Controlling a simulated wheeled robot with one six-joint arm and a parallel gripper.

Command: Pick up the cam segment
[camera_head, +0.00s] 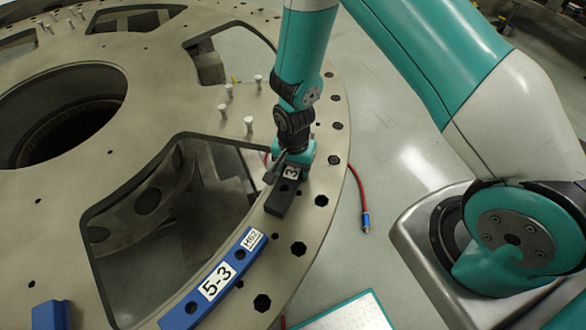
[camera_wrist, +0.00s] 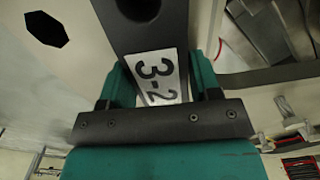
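In the wrist view the segment (camera_wrist: 150,35) shows a round hole and a "3-2" label. My gripper (camera_head: 291,170) is down at the segment's far end. In the wrist view my gripper's (camera_wrist: 163,85) teal fingers stand on either side of the labelled end. Whether both fingers press on it cannot be told. A blue cam segment (camera_head: 228,264) labelled "5-3" lies nearer on the same rim, apart from my gripper.
The beige turret plate (camera_head: 318,225) has large cut-outs and several dark holes. Several pale pegs (camera_head: 249,124) stand left of my gripper. A red cable (camera_head: 359,185) with a blue end lies right of the rim. Another blue piece (camera_head: 50,316) sits at bottom left.

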